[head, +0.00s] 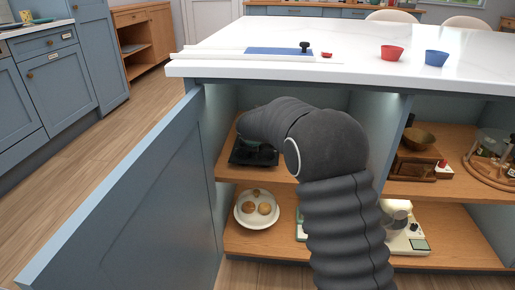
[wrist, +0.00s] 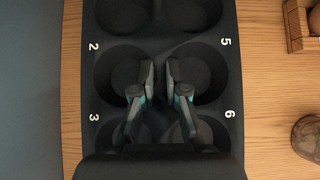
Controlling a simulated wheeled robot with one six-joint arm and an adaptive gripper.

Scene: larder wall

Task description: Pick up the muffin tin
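The muffin tin (wrist: 160,20) is dark grey, with round cups and white numbers 2, 3, 5 and 6 beside them. It fills the middle of the wrist view and runs past its top edge. In the head view the tin (head: 240,157) shows in part on the upper left shelf of the open cabinet, behind my arm. My gripper (wrist: 160,75) is over the tin, its two fingers close together on either side of the narrow wall between cups 2 and 5. They appear shut on that wall. Contact is hard to see, and the head view hides the fingers.
The wooden shelf (wrist: 262,110) lies around the tin. A round brown item (wrist: 307,138) and a wooden box (wrist: 302,25) are at right. The open blue door (head: 130,200) stands left of my arm. A plate (head: 243,217) with round baked items sits below.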

